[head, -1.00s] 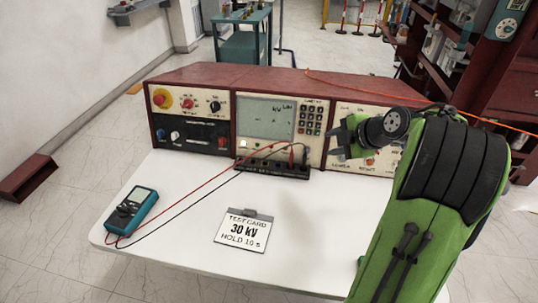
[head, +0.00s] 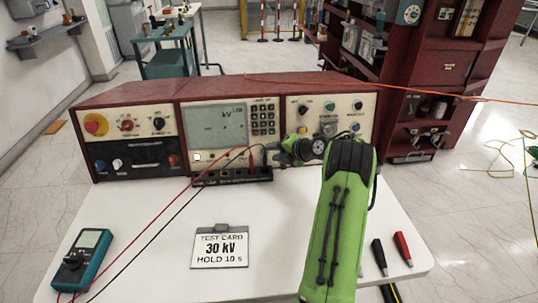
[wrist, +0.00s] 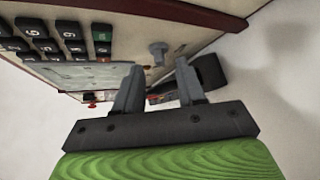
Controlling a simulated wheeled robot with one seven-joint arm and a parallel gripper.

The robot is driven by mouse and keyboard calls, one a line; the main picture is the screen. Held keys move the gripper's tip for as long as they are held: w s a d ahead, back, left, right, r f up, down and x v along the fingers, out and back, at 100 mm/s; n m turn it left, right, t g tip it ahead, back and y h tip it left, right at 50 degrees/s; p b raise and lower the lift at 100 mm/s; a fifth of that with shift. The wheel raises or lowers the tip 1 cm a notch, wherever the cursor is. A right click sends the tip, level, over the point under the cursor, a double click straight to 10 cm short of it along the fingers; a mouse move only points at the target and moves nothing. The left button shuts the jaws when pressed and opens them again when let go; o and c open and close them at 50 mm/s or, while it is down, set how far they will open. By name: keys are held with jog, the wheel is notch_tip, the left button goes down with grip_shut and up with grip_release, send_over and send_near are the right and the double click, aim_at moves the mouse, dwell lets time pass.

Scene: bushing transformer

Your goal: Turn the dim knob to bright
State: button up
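A small grey knob (wrist: 158,50) stands out from the cream panel in the wrist view, beside the keypad and screen. I cannot read a dim or bright label on it. My gripper (wrist: 158,82) is open and empty. Its two grey fingers point toward the panel, with the knob just beyond the gap between them and apart from both. In the head view my gripper (head: 270,149) is at the lower right of the middle panel, below the keypad (head: 263,117), and the knob is hidden there.
The terminal strip (head: 232,177) with red and black leads lies just below the middle panel. The table (head: 130,215) holds a test card (head: 220,247), a teal multimeter (head: 82,260) and two probes (head: 402,248). Other knobs (head: 158,124) sit on the side panels. The screen (head: 218,125) is grey.

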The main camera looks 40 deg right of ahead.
aim_at(267, 152)
jog(key=shift+x, duration=1.55)
jog(key=shift+c, duration=0.4)
grip_shut()
jog(key=shift+s+d+f+m+t+b, duration=0.15)
jog(key=shift+f+m+t+b, duration=0.45)
jog(key=shift+b, duration=0.65)
jog(key=shift+r+m+t+y+p, duration=0.3)
jog(key=shift+m+t+y, duration=0.2)
jog(key=shift+m+t, duration=0.5)
jog(key=shift+o, duration=0.4)
grip_release()
